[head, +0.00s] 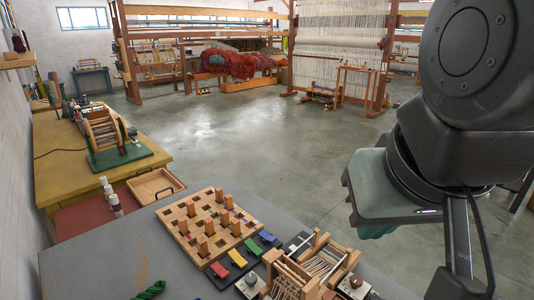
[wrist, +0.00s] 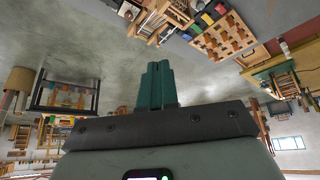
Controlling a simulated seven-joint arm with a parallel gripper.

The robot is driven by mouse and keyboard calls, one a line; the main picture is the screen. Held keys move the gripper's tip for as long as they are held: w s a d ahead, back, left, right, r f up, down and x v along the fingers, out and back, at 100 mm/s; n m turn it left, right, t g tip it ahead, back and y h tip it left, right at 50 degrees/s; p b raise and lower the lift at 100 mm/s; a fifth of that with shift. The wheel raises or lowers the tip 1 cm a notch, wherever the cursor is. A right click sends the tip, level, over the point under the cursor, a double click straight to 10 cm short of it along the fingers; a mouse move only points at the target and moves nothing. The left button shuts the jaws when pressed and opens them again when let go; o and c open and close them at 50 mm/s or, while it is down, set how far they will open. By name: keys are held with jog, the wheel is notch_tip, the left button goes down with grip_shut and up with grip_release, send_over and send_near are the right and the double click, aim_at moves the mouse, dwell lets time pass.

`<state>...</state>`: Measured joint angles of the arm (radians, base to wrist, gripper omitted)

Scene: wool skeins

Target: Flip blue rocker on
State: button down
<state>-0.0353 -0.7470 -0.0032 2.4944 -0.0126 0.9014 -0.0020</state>
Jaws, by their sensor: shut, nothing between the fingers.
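The blue rocker (head: 268,237) is the rightmost of a slanting row of coloured rockers along the near right side of the wooden peg board. It also shows small in the wrist view (wrist: 187,36), at the upper right. Its tilt is too small to tell. My gripper (wrist: 158,64) has its two teal fingers pressed together, with nothing between them. In the head view my gripper hangs at the right, well apart from the rocker, with its fingers mostly hidden behind the wrist body.
Green (head: 253,246), yellow (head: 237,258) and red (head: 219,270) rockers sit beside the blue one. The peg board (head: 182,208) has upright wooden pegs. A small wooden loom (head: 318,266) stands just right of the row. Open floor (head: 230,125) lies beyond the grey table.

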jog(key=w+a+r+n+g, duration=0.1)
jog(key=w+a+n, duration=0.1)
jog(key=w, duration=0.9)
jog(key=n+g+y, duration=0.1)
jog(key=n+g, duration=0.2)
jog(key=n, duration=0.4)
send_over(271, 238)
notch_tip(271, 238, down, 27)
jog(key=shift+s+d, duration=0.35)
jog(key=shift+s, duration=0.05)
jog(key=f, duration=1.2)
jog(key=shift+w+a+f, duration=0.2)
jog(key=shift+f, duration=0.15)
jog(key=shift+s+d+f, duration=0.1)
jog(key=shift+f, duration=0.35)
